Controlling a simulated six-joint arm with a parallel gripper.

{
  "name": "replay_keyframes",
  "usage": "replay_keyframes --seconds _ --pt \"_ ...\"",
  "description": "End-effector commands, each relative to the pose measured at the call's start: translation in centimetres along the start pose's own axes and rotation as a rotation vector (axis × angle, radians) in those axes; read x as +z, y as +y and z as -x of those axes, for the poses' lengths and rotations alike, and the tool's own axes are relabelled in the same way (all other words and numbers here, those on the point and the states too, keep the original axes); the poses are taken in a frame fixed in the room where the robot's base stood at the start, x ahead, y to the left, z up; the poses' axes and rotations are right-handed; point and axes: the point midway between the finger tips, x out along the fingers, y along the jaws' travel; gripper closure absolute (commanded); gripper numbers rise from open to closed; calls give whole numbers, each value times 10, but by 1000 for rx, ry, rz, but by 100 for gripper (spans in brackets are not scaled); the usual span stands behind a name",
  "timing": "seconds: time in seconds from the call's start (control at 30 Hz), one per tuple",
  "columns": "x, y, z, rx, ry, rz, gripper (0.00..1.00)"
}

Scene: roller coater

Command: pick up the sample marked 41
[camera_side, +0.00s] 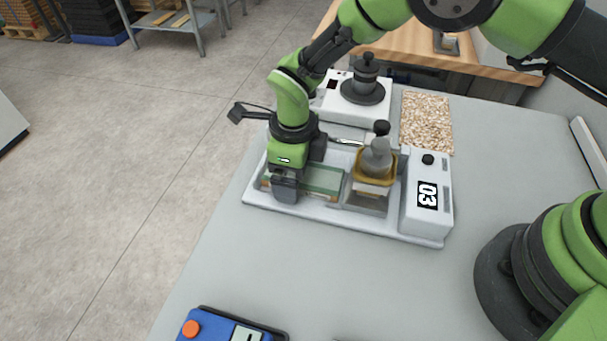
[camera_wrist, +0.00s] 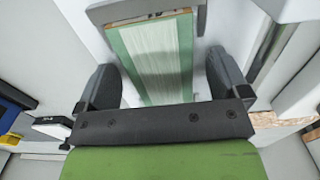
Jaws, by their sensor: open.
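A flat green-edged sample panel (camera_side: 322,180) with a pale streaked coating lies in the bed of the white roller coater (camera_side: 342,228). It also shows in the wrist view (camera_wrist: 158,60), running from the top centre down between my fingers. No number 41 is readable on it. My gripper (camera_side: 286,188) is open over the panel's left end in the side view. In the wrist view my gripper's two dark fingers (camera_wrist: 163,80) stand on either side of the panel, with gaps visible. The near end of the panel is hidden behind my gripper body.
A yellowish holder with a grey knobbed piece (camera_side: 376,162) stands right of the panel. A white box marked 03 (camera_side: 427,195) stands further right. Behind are a white device with a dark knob (camera_side: 363,88) and a speckled board (camera_side: 427,122). A blue control box (camera_side: 215,330) sits in front.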

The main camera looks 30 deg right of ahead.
Motion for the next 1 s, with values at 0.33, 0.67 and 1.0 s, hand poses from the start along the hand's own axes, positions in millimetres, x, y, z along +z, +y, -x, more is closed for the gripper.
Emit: replay_keyframes --seconds 0.33,0.67,1.0 --pt "0 0 0 0 0 0 62" --pt "0 0 8 -1 -1 1 62" --pt "1 0 75 -2 -5 1 62"
